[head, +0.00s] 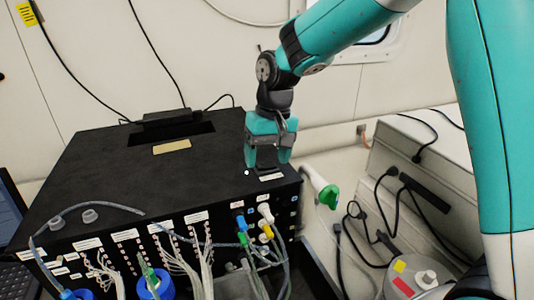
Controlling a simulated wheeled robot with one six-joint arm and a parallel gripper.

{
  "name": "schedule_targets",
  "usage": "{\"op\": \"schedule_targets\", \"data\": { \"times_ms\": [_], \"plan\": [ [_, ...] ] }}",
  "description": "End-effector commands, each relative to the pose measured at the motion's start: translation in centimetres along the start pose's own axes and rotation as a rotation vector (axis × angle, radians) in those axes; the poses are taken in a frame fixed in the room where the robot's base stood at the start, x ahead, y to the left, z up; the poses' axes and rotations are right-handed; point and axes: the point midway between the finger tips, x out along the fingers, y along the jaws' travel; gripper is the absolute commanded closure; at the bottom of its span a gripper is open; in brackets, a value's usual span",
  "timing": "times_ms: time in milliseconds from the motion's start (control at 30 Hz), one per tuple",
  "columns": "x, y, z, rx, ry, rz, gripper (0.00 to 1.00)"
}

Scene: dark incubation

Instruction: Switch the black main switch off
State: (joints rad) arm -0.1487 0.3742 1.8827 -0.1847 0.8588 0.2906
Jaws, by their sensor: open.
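The black box (110,165) fills the lower left of the head view. A small dark raised part, which looks like the black main switch (264,171), sits on its top near the right front corner, behind a white label (271,178). It is partly hidden, and I cannot tell its position. My gripper (267,161) points down over this corner with its teal fingers apart, one on each side of the dark part. Nothing shows held between them. I cannot tell whether the fingertips touch the box.
Cables and plugs crowd the box's front, including a blue plug (241,224). A green-ended nozzle (328,196) stands right of the box. A grey round canister (412,272) and loose black cables lie farther right. The box top left of my gripper is mostly clear.

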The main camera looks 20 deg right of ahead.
Motion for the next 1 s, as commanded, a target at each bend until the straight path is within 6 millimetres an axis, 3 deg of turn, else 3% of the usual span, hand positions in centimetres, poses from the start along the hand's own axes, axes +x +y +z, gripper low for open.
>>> {"op": "schedule_targets", "data": {
  "times_ms": [367, 500, 600, 767, 1000],
  "plan": [
    [0.60, 0.00, 0.00, 0.000, 0.001, 0.000, 0.30],
    [0.59, -0.01, 0.00, -0.001, 0.001, 0.000, 0.62],
    [0.58, 0.00, 0.00, 0.000, 0.001, 0.000, 0.79],
    [0.61, -0.17, -0.01, -0.004, 0.001, 0.022, 0.79],
    [0.61, -0.65, -0.03, -0.005, -0.001, 0.180, 0.79]
  ]
}}
